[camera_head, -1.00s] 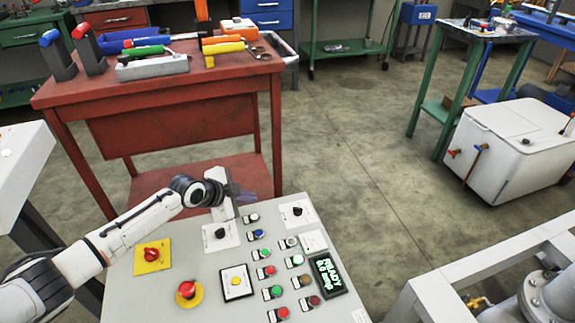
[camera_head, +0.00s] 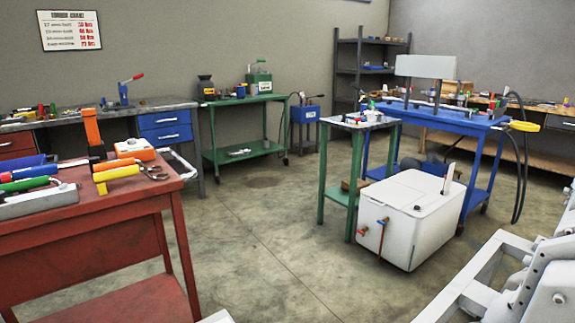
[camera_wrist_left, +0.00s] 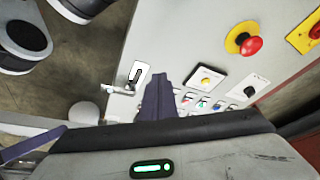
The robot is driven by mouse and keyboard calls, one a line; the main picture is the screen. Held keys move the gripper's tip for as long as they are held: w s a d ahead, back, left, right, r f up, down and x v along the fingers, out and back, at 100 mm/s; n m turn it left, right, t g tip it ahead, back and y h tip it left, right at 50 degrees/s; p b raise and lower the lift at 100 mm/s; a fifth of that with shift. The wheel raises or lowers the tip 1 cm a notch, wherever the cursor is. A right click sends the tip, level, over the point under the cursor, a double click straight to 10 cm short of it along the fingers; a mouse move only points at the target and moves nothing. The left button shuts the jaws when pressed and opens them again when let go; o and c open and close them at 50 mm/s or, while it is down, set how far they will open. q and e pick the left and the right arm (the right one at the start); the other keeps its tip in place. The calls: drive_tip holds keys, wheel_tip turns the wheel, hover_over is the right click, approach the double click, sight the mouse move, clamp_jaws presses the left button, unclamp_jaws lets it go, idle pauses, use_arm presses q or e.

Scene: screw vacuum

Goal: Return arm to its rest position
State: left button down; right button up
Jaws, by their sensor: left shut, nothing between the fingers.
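My left gripper (camera_wrist_left: 157,98) shows only in the left wrist view. Whether the fingertips touch the panel I cannot tell. The panel carries a red mushroom button (camera_wrist_left: 249,45) on a yellow disc, a yellow button (camera_wrist_left: 206,81), a dark knob (camera_wrist_left: 250,90) and several small coloured buttons beside the fingers. A white plate with a dark slot (camera_wrist_left: 138,75) is left of the fingers. My left arm and my right gripper are outside the head view.
In the head view, a red workbench (camera_head: 110,210) with tools stands at left. Grey floor between is open.

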use_arm(q)
drive_tip(key=s+a+r+n+y, duration=0.1)
drive_tip(key=s+a+r+n, duration=0.15)
drive_tip(key=s, duration=0.25)
drive_tip(key=w+d+f+t, duration=0.1)
drive_tip(key=w+d+f, duration=0.1)
drive_tip(key=w+d+f+t+h, duration=0.1)
drive_tip(key=w+d+f, duration=0.1)
drive_tip(key=shift+w+m, duration=0.2)
drive_tip(key=shift+m, duration=0.15)
drive_tip(key=d+t, duration=0.1)
drive_tip(key=d+f+t+h, duration=0.1)
drive_tip(key=w+d+f+h, duration=0.1)
drive_tip(key=shift+w+d+t, duration=0.1)
drive_tip(key=shift+d+t, duration=0.25)
drive_tip(key=shift+t, duration=0.05)
wheel_tip(320, 180, up, 9)
drive_tip(key=a+p, duration=0.1)
drive_tip(key=p, duration=1.3)
drive_tip(key=shift+y, duration=0.3)
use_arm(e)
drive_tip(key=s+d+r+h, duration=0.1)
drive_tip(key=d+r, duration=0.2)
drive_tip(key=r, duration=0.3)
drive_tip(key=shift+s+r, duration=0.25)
